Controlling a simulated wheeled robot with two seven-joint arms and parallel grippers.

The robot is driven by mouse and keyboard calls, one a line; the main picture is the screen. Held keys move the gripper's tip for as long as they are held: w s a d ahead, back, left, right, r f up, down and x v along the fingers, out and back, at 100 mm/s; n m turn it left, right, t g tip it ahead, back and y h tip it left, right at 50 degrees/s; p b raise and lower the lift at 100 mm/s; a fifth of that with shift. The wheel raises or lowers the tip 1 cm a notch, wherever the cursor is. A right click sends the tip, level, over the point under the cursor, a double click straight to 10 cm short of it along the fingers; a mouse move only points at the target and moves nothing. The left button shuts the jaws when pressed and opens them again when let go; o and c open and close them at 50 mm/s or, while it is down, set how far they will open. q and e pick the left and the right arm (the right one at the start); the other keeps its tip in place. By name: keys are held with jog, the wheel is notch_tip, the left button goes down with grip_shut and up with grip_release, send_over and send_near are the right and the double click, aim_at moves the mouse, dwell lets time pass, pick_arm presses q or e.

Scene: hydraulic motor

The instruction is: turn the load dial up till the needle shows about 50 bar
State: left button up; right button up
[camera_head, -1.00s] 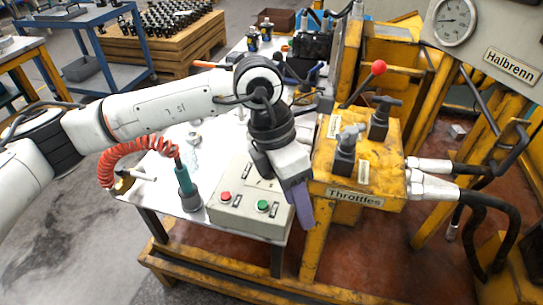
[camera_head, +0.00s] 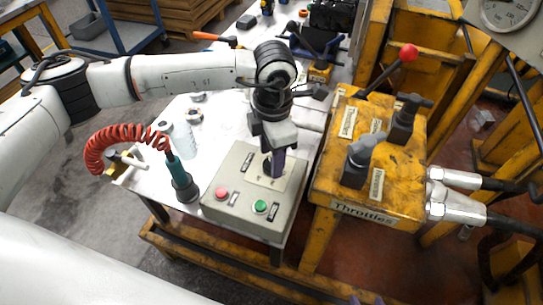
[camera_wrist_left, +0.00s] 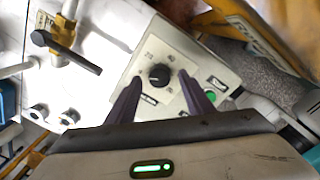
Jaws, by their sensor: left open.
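The load dial is a round black knob (camera_wrist_left: 159,75) with a scale around it, on the grey control box (camera_head: 225,200). In the left wrist view it sits between the two purple fingers of my left gripper (camera_wrist_left: 163,97), which is open, with a gap on each side. In the head view my left gripper (camera_head: 273,170) points down over the box's rear part and largely hides the dial. The round gauge (camera_head: 510,12) is cut by the top right edge; its needle cannot be read. A small purple tip of my right gripper (camera_head: 366,299) shows at the bottom edge.
A red button (camera_head: 222,194) and a green button (camera_head: 260,206) sit on the box's front. The yellow throttle block (camera_head: 330,190) with black levers and a red-knobbed lever (camera_head: 408,53) stands close right. A teal-handled tool (camera_head: 180,178) with a red coiled hose is left.

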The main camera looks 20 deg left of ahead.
pick_arm(q)
jog(key=shift+f, duration=0.8)
jog(key=shift+w, duration=0.1)
jog(key=c, duration=1)
jog(key=shift+f+m+b, duration=0.1)
jog(key=shift+m+b, duration=0.2)
jog(key=shift+b, duration=0.2)
jog(key=shift+c, duration=0.2)
jog(key=shift+m+b, duration=0.65)
jog(key=shift+m, duration=0.05)
jog(key=shift+f+m+b, duration=0.1)
jog(key=shift+m+b, duration=0.7)
jog(key=m+b, duration=0.2)
jog(key=shift+m, duration=0.3)
jog(key=shift+m+b, duration=0.9)
jog(key=shift+m+h+b, duration=0.3)
jog(key=shift+m+b, duration=0.25)
jog(key=shift+m, duration=0.25)
jog(key=shift+r+m+b, duration=0.25)
jog(key=shift+m+b, duration=0.45)
jog(key=shift+m, duration=0.4)
pick_arm(e)
notch_tip(320, 180, down, 6)
jog(key=w+a, duration=0.1)
jog(key=shift+w+a+y, duration=0.15)
jog(key=shift+a+y, duration=0.05)
jog(key=shift+y, duration=0.1)
jog(key=shift+f, duration=0.1)
